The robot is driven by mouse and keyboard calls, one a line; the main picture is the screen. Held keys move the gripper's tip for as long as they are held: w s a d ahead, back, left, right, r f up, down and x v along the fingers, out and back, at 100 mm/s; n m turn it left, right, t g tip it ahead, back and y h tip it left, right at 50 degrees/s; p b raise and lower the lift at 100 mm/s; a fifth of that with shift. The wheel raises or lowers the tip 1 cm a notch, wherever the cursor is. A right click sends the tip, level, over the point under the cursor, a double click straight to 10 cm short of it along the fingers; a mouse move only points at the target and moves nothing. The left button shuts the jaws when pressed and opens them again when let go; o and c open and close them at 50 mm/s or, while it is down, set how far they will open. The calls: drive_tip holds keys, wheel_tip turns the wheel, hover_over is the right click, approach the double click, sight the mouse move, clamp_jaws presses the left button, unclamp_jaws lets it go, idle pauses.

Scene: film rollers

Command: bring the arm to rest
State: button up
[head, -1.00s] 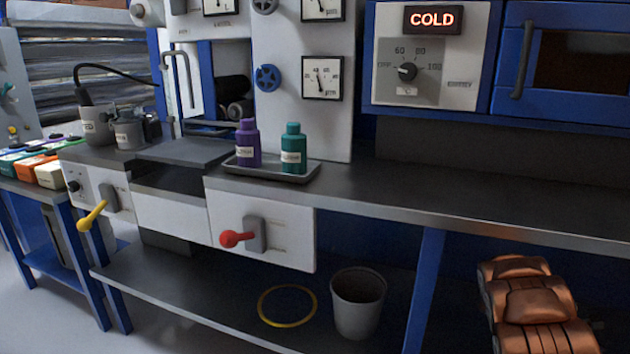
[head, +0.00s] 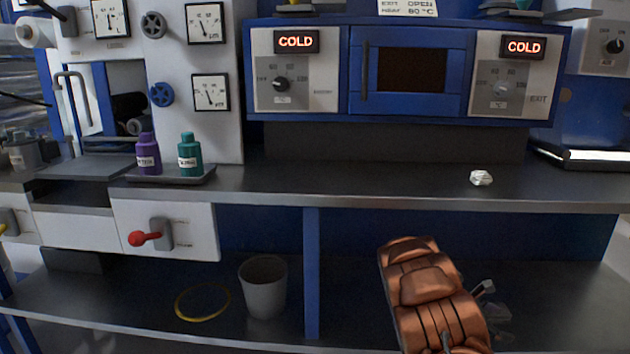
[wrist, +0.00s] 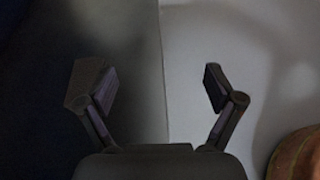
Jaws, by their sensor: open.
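My copper-brown arm (head: 428,290) shows at the lower right of the head view, in front of the lower shelf. In the wrist view my gripper (wrist: 160,88) is open, its two dark fingers well apart. Nothing is between the fingers. In the head view a small grey part beside the arm may be the gripper, but it is mostly hidden.
The bench (head: 350,185) carries a purple bottle (head: 148,157) and a teal bottle (head: 190,155) on a tray, and a white crumpled piece (head: 481,178). A grey bin (head: 264,290) and yellow ring (head: 180,312) are on the lower shelf. A red-knobbed lever (head: 140,239) sticks out.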

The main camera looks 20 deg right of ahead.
drive_tip(key=s+a+r+m+y+p, duration=0.1)
drive_tip(key=a+r+m+p, duration=0.2)
drive_tip(key=a+r+p, duration=0.55)
drive_tip(key=s+a+r+m+t+y+p, duration=0.1)
drive_tip(key=s+a+r+m+p, duration=0.3)
drive_tip(key=r, duration=0.7)
drive_tip(key=w+a+r+m+y+p, duration=0.1)
drive_tip(key=a+r+y+p, duration=0.1)
drive_tip(key=a+r+p, duration=0.5)
drive_tip(key=s+a+r+m+t+y+p, duration=0.1)
drive_tip(key=s+a+r+p, duration=0.3)
drive_tip(key=a, duration=0.7)
drive_tip(key=s+a+r+m+t+y+p, duration=0.1)
drive_tip(key=s+a+r+y+p, duration=0.2)
drive_tip(key=a+r+p, duration=0.5)
drive_tip(key=s+a+r+m+t+y+p, duration=0.1)
drive_tip(key=s+a+r+t+y+p, duration=0.1)
drive_tip(key=a+r+p, duration=0.5)
drive_tip(key=s+a+r+y, duration=0.1)
drive_tip(key=s+a+r, duration=0.1)
drive_tip(key=a+r, duration=0.4)
drive_tip(key=shift+s+a+r, duration=0.2)
drive_tip(key=shift+s+a, duration=0.2)
drive_tip(key=shift+a, duration=1.1)
drive_tip(key=shift+s+a, duration=0.25)
drive_tip(key=shift+a, duration=0.2)
drive_tip(key=shift+c, duration=0.2)
